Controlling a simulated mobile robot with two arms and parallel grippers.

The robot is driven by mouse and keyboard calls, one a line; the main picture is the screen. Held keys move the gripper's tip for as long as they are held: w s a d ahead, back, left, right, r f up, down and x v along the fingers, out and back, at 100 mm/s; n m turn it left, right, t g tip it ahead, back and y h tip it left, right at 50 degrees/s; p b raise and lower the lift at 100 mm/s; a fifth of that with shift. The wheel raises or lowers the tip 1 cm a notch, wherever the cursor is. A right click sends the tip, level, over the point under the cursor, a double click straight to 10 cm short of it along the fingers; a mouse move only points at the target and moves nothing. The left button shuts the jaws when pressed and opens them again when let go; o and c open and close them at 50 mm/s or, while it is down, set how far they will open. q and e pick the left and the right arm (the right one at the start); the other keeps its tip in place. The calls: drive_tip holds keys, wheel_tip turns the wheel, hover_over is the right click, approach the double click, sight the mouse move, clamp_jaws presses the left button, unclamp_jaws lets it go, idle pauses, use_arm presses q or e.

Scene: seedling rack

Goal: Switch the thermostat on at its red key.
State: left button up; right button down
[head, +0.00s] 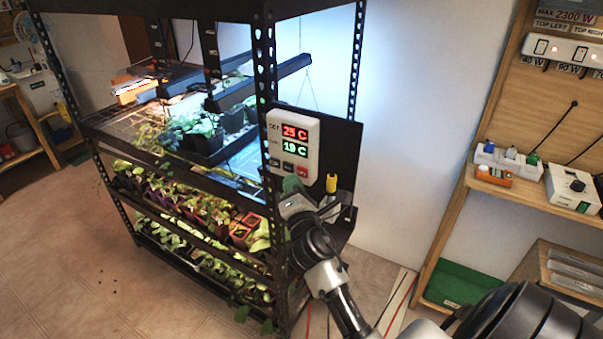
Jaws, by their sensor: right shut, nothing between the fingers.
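The thermostat (293,146) is a white box on the rack's front right post. Its upper display is lit red and seems to read 25 C. Its lower display is lit green and seems to read 19 C. A row of small keys runs along its lower edge, with the red key (302,172) at the right end. My right gripper (293,186) is shut and empty, just below the keys. I cannot tell whether its tip touches the thermostat. My left gripper is not in view.
The black rack (265,75) holds several shelves of seedlings under lamps. A yellow-handled tool (331,183) stands beside the thermostat, close to my right arm. A wooden shelf unit (447,220) with a power strip (565,48) stands at the right. The tiled floor at the left is mostly clear.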

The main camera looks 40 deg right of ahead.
drive_tip(key=shift+s+a+b, duration=0.15)
drive_tip(key=shift+s+a, duration=0.25)
drive_tip(key=shift+a, duration=0.5)
drive_tip(key=shift+s+a+b, duration=0.1)
drive_tip(key=shift+s+a, duration=0.25)
drive_tip(key=shift+a, duration=0.6)
drive_tip(key=shift+s+a+b, duration=0.15)
drive_tip(key=shift+s+a, duration=0.25)
drive_tip(key=shift+a, duration=0.5)
